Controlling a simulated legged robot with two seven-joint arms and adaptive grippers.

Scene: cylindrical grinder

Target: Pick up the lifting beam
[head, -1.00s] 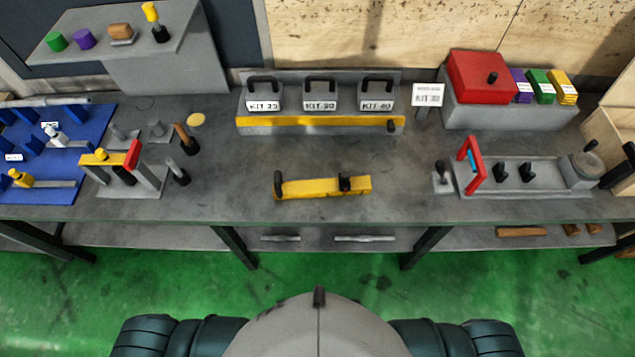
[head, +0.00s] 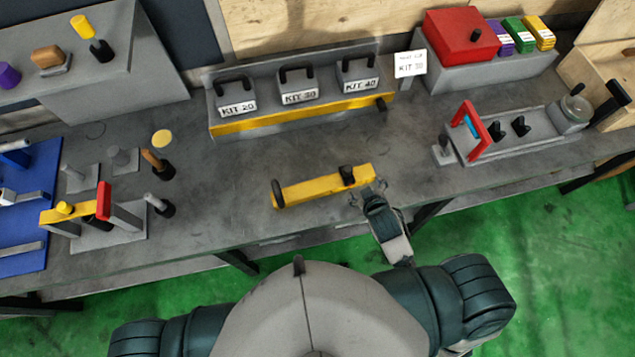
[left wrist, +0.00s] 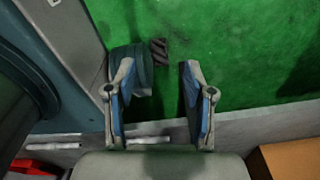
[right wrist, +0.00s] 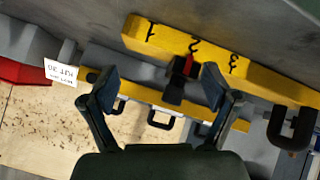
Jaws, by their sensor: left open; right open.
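The lifting beam is a yellow bar (head: 325,186) lying near the front edge of the workbench, with a black upright part at its left end and a black knob near its right end. My right gripper (head: 368,190) is at the beam's right end, on the bench-front side. In the right wrist view the yellow beam (right wrist: 225,60) crosses beyond the open fingers (right wrist: 160,85), with a black block showing between them. Contact cannot be told. My left gripper (left wrist: 158,80) is open and empty over the green floor, and is out of the head view.
Behind the beam stands a yellow-fronted rack (head: 300,113) with several labelled kit blocks. A grey fixture with a red frame (head: 475,132) is to the right. A yellow-and-red fixture (head: 95,215) and pegs are to the left. The grey bench (head: 230,190) is clear around the beam.

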